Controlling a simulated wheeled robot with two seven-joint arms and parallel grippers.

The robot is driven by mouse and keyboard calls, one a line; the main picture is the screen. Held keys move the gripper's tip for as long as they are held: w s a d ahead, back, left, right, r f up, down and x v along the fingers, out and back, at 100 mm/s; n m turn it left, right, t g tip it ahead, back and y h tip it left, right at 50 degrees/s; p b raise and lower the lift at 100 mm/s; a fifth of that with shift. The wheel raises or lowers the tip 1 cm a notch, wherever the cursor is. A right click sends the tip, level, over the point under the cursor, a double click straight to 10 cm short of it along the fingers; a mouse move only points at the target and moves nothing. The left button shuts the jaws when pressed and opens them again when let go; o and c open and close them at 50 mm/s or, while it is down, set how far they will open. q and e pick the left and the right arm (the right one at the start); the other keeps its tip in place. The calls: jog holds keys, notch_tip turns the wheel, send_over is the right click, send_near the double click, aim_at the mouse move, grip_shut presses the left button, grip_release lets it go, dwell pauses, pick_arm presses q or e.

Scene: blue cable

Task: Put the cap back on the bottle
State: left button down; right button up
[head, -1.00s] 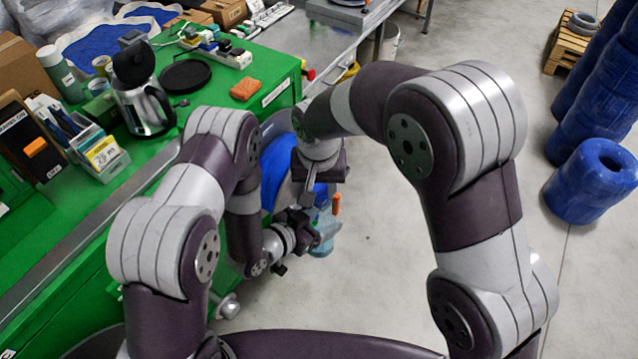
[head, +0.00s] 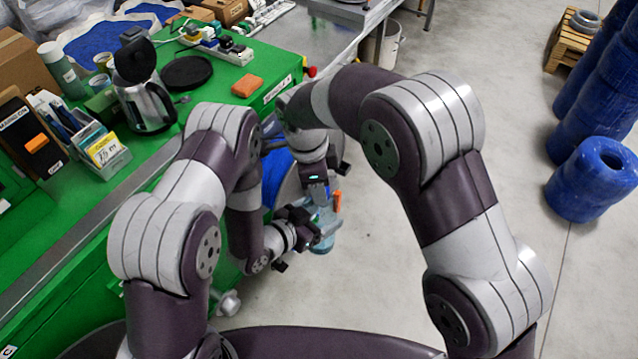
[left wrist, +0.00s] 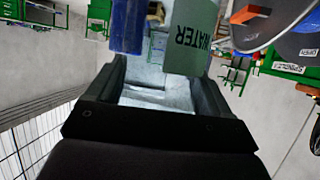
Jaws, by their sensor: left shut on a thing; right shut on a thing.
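The bottle is pale blue and see-through (head: 325,243); it shows in the head view below the green table's edge. My left gripper (head: 312,232) is shut on it. In the left wrist view the bottle's green label with the upside-down word WATER (left wrist: 192,38) is at top centre. My right gripper (head: 320,203) points down just above the bottle and the left gripper. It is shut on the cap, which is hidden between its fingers. I cannot tell whether cap and bottle touch. A blue upright piece (left wrist: 127,25) stands beside the label in the left wrist view.
The green table (head: 225,105) at left holds a kettle (head: 145,100), a black round lid (head: 187,73), an orange sponge (head: 247,86) and boxes. A large spool (left wrist: 285,25) is close to the bottle. Blue rolls (head: 590,180) stand at right. The floor between is clear.

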jog(key=m, duration=0.4)
jog(key=shift+w, duration=0.15)
jog(key=o, duration=1.6)
jog(key=shift+c, duration=0.2)
jog(key=s+d+n, duration=0.4)
jog(key=d+n, duration=0.2)
jog(key=d, duration=0.1)
jog(key=s+d+r+n+y, duration=0.1)
jog(key=s+d+n, duration=0.4)
jog(key=d+n, duration=0.2)
jog(key=s+d+r+n+t, duration=0.1)
jog(key=s+d+n, duration=0.3)
jog(key=d, duration=0.5)
jog(key=n, duration=0.2)
jog(key=shift+s+n, duration=0.25)
jog(key=shift+n, duration=0.15)
